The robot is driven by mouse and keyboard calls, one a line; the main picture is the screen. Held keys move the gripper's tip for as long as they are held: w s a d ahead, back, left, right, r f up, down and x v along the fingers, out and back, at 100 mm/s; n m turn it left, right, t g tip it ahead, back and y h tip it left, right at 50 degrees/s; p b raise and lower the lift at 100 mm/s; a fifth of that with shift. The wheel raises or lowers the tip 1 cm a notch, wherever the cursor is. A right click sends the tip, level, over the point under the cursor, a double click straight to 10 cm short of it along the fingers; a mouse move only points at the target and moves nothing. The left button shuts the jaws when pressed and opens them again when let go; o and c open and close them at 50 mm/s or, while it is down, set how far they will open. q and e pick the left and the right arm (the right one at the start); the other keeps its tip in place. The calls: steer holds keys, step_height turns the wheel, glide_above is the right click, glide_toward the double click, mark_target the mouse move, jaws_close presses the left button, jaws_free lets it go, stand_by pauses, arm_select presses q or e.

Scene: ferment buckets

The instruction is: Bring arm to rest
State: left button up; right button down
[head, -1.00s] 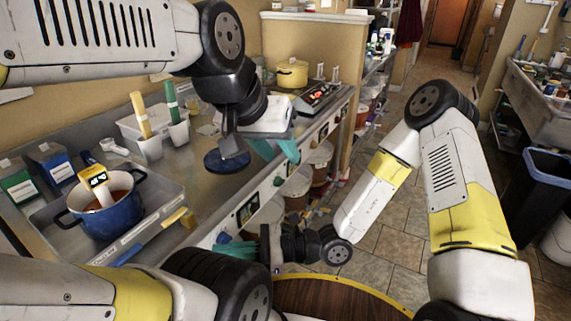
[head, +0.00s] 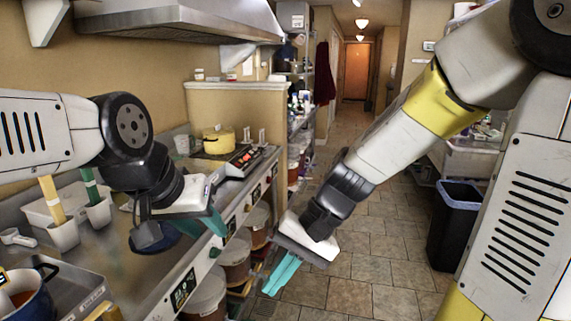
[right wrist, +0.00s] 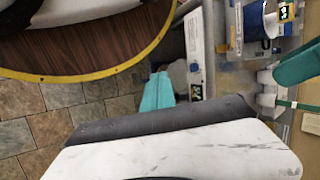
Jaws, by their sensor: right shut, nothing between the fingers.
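My right gripper (head: 280,274) hangs over the tiled floor in the head view, right of the counter. Its teal fingers are together and hold nothing; they also show in the right wrist view (right wrist: 157,92). My left gripper (head: 212,222) is over the counter's front edge at the left, its teal fingers spread and nothing seen between them. A blue disc (head: 155,237) shows just below the left wrist, partly hidden by it; I cannot tell whether they touch.
The steel counter (head: 115,250) runs along the left with white tubs (head: 62,236), a blue pot (head: 30,303) and a yellow pot (head: 218,141). Buckets (head: 236,262) stand under it. A black bin (head: 455,225) stands at right. The aisle floor (head: 385,235) between is clear.

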steer(key=d+r+t+h, duration=0.2)
steer(key=d+r+t, duration=0.2)
steer(key=d, duration=0.4)
steer(key=w+d+r+n+t+h, duration=0.1)
steer(key=d+r+t+h, duration=0.1)
steer(key=d+r+t, duration=0.2)
steer(key=d+r, duration=0.3)
steer(key=d, duration=0.1)
steer(key=shift+d+r, duration=0.15)
steer(key=shift+w+n, duration=0.1)
steer(key=shift+n, duration=0.2)
